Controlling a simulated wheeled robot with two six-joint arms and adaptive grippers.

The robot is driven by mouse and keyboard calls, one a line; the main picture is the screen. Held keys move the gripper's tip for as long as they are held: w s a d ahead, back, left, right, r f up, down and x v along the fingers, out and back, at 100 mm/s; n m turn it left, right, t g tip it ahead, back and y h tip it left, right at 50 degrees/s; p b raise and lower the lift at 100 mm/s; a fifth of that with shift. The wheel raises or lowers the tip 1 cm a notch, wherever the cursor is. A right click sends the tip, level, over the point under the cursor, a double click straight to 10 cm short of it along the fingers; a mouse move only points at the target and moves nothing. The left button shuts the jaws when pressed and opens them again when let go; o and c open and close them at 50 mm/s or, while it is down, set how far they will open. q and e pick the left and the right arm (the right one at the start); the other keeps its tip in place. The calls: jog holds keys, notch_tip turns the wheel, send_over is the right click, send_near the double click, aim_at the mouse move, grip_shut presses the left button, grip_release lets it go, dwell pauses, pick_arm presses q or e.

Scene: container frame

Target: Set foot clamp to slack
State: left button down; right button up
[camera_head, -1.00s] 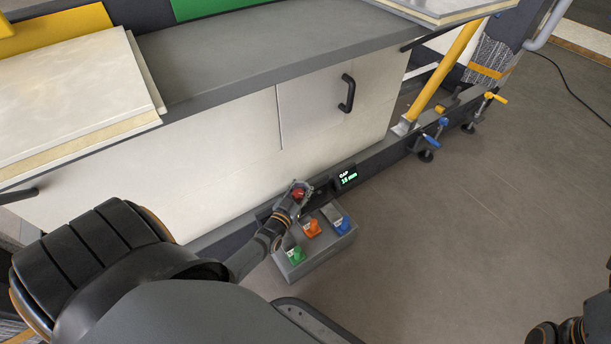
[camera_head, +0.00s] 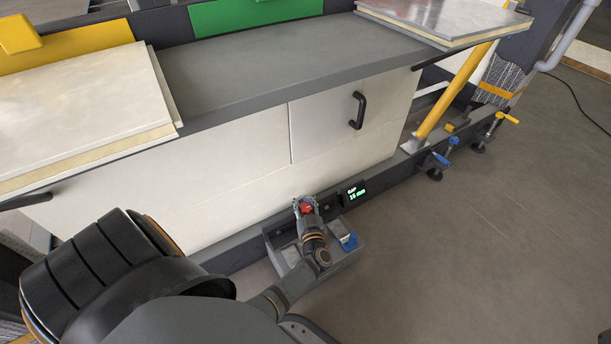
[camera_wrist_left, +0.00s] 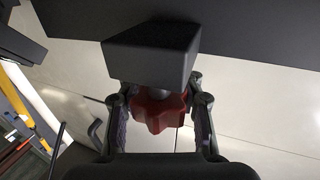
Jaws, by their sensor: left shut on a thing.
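A red lobed knob (camera_head: 306,207) sits low at the dark base rail (camera_head: 380,158), in front of the white cabinet. My left gripper (camera_head: 305,202) is shut on it. In the left wrist view the red knob (camera_wrist_left: 158,112) shows between both fingers, below a dark block (camera_wrist_left: 150,55) with a short grey stem. A small display (camera_head: 354,193) with green digits stands on the rail just right of the knob. It reads GAP and a value in mm, perhaps 16, blurred. My right gripper is out of view.
A grey box (camera_head: 347,261) stands under my left wrist, with a blue block (camera_head: 349,241) showing. Clamps with blue (camera_head: 441,160) and yellow (camera_head: 508,118) handles are farther right along the rail, near a yellow strut (camera_head: 452,92).

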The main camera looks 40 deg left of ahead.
pick_arm(q)
jog(key=shift+a, duration=0.1)
dwell(0.5)
jog(key=c, duration=1.1)
grip_release()
jog(key=shift+r, duration=0.15)
notch_tip(320, 180, up, 10)
jog(key=shift+f, duration=0.1)
